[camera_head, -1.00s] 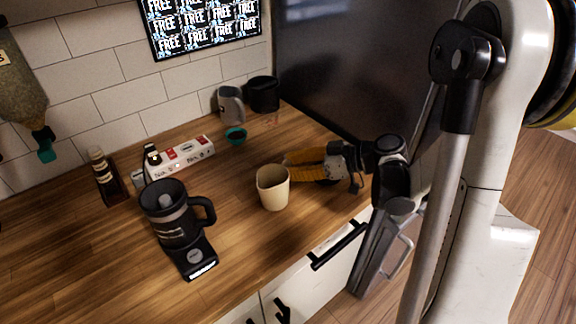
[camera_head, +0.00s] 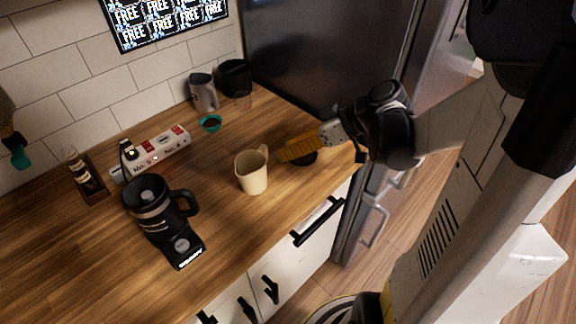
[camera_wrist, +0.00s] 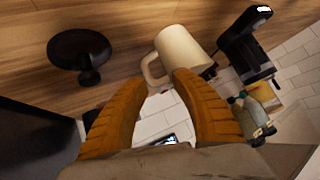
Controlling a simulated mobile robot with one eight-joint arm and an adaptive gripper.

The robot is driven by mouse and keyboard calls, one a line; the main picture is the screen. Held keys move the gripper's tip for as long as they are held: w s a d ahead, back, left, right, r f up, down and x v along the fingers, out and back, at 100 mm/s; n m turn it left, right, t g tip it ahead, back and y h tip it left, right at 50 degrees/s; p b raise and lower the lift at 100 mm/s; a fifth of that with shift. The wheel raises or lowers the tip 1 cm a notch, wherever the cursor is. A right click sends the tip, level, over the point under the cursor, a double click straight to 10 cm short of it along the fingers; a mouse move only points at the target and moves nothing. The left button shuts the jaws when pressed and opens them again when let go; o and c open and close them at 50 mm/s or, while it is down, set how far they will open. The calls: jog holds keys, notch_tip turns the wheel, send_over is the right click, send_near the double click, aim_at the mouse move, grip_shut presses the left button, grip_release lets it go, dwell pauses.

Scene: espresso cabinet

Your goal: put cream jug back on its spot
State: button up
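The cream jug (camera_head: 252,174), a beige cup-like vessel with a side handle, stands upright on the wooden counter (camera_head: 225,235) in the head view. Its handle points toward my gripper. The jug also shows in the wrist view (camera_wrist: 183,48), just beyond the fingertips. My gripper (camera_head: 284,152) has orange-brown fingers and is to the right of the jug, with a small gap between them. In the wrist view the fingers of my gripper (camera_wrist: 160,77) are spread, with the handle showing between the tips and nothing gripped. I cannot make out a marked spot for the jug.
A black tumbler (camera_head: 149,203) stands on a black scale (camera_head: 182,248) to the left. A dark round object (camera_head: 306,158) lies under my gripper.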

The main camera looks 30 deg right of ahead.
jog(key=s+a+m+h, duration=0.1)
jog(key=s+a+h, duration=0.1)
jog(key=a, duration=0.1)
jog(key=s+a+m+g+h, duration=0.1)
jog(key=shift+s+a+r+m, duration=0.25)
jog(key=shift+a+r+m, duration=0.05)
jog(key=shift+r, duration=0.1)
jog(key=m+t+h, duration=0.2)
jog(key=m+h, duration=0.2)
jog(key=h, duration=0.1)
send_near(264, 172)
jog(key=s, duration=0.3)
jog(key=shift+s+d+f, duration=0.1)
jog(key=shift+d+f, duration=0.15)
jog(key=shift+d, duration=0.25)
